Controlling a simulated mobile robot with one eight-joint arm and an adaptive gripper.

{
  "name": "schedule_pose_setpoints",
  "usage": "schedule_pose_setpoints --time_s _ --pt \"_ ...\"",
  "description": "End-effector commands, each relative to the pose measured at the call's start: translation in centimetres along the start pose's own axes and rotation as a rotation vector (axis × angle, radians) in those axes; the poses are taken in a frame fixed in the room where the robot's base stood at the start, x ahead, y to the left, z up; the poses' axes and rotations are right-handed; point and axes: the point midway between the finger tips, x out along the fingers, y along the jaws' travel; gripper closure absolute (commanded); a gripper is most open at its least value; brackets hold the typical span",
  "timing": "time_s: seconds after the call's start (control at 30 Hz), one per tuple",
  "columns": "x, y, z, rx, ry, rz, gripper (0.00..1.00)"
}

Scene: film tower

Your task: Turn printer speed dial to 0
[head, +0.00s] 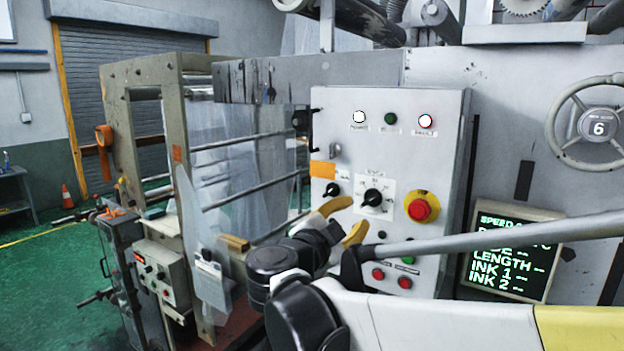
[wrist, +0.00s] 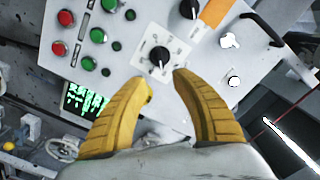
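The speed dial (head: 373,197) is a black knob on a white scale plate on the front of the grey control cabinet. It also shows in the wrist view (wrist: 159,58), just beyond my fingertips. The scale numbers are too small to read, so I cannot tell its setting. My gripper (head: 346,220) has two yellow fingers, spread apart and empty. In the wrist view the fingers (wrist: 164,84) point toward the dial from below, with a gap between them and the knob. I see no contact with the dial.
A smaller black knob (head: 332,190) sits left of the dial, below an orange label (head: 322,169). A red emergency button (head: 420,209) on yellow is to the right. Red and green buttons (head: 404,282) sit below. A screen (head: 510,252) with green-white text stands right of the cabinet.

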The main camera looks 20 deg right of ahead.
Motion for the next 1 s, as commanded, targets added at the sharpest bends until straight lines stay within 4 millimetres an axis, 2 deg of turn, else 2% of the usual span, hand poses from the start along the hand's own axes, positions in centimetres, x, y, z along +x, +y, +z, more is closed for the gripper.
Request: schedule_pose_setpoints --time_s 0.17,0.4,0.6,0.77,1.0 --pt "2.0 -0.1 -0.1 0.008 0.007 -0.002 0.68" --pt "6.9 -0.1 -0.2 0.007 0.007 0.0 0.68" --pt "9.8 -0.1 -0.1 0.007 0.005 -0.001 0.68" --pt "10.7 -0.1 -0.1 0.006 0.003 -0.002 0.68" --pt "10.7 -0.1 -0.1 0.006 0.003 -0.002 0.68"
